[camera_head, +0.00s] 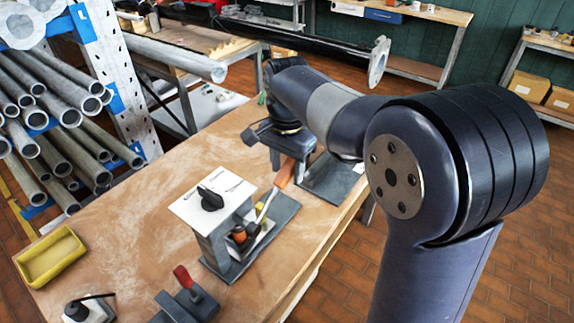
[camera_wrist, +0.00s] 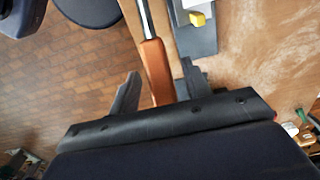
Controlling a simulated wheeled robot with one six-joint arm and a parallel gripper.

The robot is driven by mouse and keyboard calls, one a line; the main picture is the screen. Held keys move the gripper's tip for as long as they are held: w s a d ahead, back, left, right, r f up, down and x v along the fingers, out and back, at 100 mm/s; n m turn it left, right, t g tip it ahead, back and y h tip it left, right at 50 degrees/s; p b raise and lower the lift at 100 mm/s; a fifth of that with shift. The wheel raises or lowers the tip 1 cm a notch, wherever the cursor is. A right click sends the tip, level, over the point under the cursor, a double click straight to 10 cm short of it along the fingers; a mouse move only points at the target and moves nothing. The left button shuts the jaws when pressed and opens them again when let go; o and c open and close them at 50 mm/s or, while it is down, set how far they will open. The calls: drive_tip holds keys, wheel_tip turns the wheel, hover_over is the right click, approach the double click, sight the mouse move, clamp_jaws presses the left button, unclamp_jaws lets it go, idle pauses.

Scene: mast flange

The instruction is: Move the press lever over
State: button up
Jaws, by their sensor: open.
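The press lever is a bright metal rod with an orange handle (camera_head: 284,174), rising at a tilt from the press base (camera_head: 262,238) on the bench. In the wrist view the orange handle (camera_wrist: 155,66) points toward my gripper (camera_wrist: 160,70). My gripper is open, with one finger on each side of the handle's end. The handle looks nearer the right finger; I cannot tell whether they touch. In the head view my gripper (camera_head: 278,143) is just above the handle, partly hidden by my wrist.
A box with a white top plate (camera_head: 228,189) and black knob stands close left of the lever. A red-handled clamp (camera_head: 187,292), a yellow tray (camera_head: 52,258) and a black-levered device (camera_head: 90,308) sit at the near left. A dark plate (camera_head: 335,180) lies right. The left bench is mostly clear.

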clamp_jaws()
idle(0.6)
